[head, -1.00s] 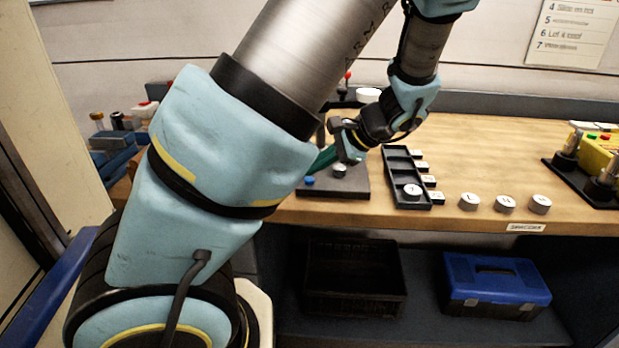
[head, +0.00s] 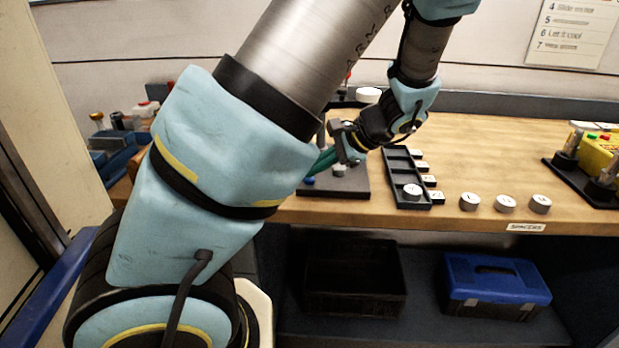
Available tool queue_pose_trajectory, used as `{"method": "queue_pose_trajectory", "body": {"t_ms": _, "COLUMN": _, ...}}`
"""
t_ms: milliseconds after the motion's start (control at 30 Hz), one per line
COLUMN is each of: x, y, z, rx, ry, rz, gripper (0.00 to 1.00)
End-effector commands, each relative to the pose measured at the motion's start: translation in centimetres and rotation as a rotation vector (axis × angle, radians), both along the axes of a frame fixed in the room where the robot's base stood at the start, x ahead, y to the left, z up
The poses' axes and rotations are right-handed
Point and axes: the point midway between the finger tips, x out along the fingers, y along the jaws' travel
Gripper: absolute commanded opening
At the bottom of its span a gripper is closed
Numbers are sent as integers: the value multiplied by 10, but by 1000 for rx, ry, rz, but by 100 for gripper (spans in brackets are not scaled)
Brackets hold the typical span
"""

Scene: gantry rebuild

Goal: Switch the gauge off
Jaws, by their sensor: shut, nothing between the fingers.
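My gripper (head: 347,150) is shut and empty. It hangs low over a dark base plate (head: 352,188) near the table's front edge. A blue knob (head: 309,180) and a small grey round part (head: 339,170) sit on this plate, below and beside the gripper. A green part (head: 325,160) shows just left of the fingers. My arm hides much of this stand, so I cannot tell for certain which part is the gauge or its switch. I cannot tell whether the fingers touch anything.
A black slotted tray (head: 409,203) with a white disc (head: 412,191) stands right of the gripper. Three loose white spacers (head: 505,203) lie further right. A yellow box (head: 600,155) is at the far right. Bare wooden table (head: 500,150) lies behind the spacers.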

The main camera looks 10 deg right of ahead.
Motion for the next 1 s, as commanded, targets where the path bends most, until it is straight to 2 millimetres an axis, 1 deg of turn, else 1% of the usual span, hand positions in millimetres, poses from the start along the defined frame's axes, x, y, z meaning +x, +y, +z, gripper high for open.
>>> {"method": "queue_pose_trajectory", "body": {"t_ms": 100, "x": 0, "y": 0, "z": -4, "rx": 0, "ry": 0, "rz": 0, "gripper": 0}}
{"method": "queue_pose_trajectory", "body": {"t_ms": 400, "x": 0, "y": 0, "z": -4, "rx": 0, "ry": 0, "rz": 0, "gripper": 0}}
{"method": "queue_pose_trajectory", "body": {"t_ms": 733, "x": 0, "y": 0, "z": 6, "rx": 0, "ry": 1, "rz": 1, "gripper": 0}}
{"method": "queue_pose_trajectory", "body": {"t_ms": 1000, "x": 0, "y": 0, "z": 5, "rx": 0, "ry": 0, "rz": 0, "gripper": 0}}
